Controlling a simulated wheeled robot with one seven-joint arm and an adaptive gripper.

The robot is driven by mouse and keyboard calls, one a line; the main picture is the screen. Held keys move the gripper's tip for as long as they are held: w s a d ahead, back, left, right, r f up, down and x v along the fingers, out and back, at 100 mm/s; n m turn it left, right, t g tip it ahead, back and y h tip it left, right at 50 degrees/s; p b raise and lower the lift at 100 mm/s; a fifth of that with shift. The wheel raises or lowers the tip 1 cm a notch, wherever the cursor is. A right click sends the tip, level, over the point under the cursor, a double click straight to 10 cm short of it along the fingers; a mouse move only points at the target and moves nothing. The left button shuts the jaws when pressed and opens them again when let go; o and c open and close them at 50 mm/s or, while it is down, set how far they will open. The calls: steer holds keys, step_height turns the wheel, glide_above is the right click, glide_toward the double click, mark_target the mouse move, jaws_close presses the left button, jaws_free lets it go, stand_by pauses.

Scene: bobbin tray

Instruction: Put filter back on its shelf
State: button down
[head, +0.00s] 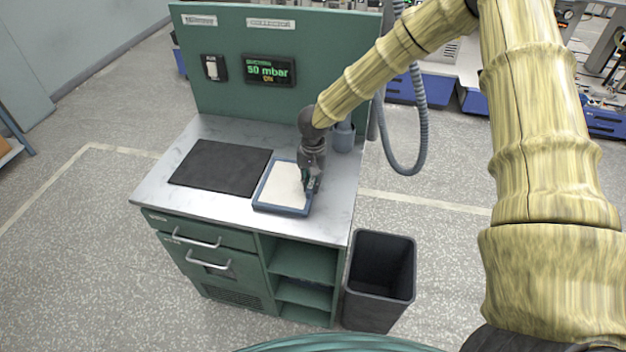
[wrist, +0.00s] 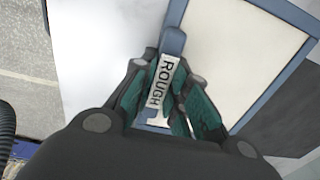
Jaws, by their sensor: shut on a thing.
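The filter (head: 283,187) is a flat white panel in a blue frame, at the right front of the bench top. In the wrist view the filter (wrist: 238,45) fills the upper right. A blue tab with a white label reading ROUGH (wrist: 160,85) sticks out from its edge, between the green finger pads. My gripper (head: 312,184) is shut on this tab at the filter's right side; it also shows in the wrist view (wrist: 163,92). I cannot tell whether the filter touches the bench. The open shelves (head: 303,262) are in the green cabinet under the bench's right half.
A black mat (head: 221,167) lies left of the filter. A grey cup-like holder (head: 343,137) stands behind my gripper. A display reading 50 mbar (head: 269,70) is on the green back panel. A dark bin (head: 379,278) stands right of the shelves. Drawers (head: 205,262) are at left.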

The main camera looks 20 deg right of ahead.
steer(key=shift+w+f, duration=0.15)
steer(key=shift+f, duration=0.05)
steer(key=c, duration=1.6)
jaws_free()
steer(key=shift+c, duration=0.2)
steer(key=shift+o, duration=1.1)
steer(key=shift+r, duration=0.1)
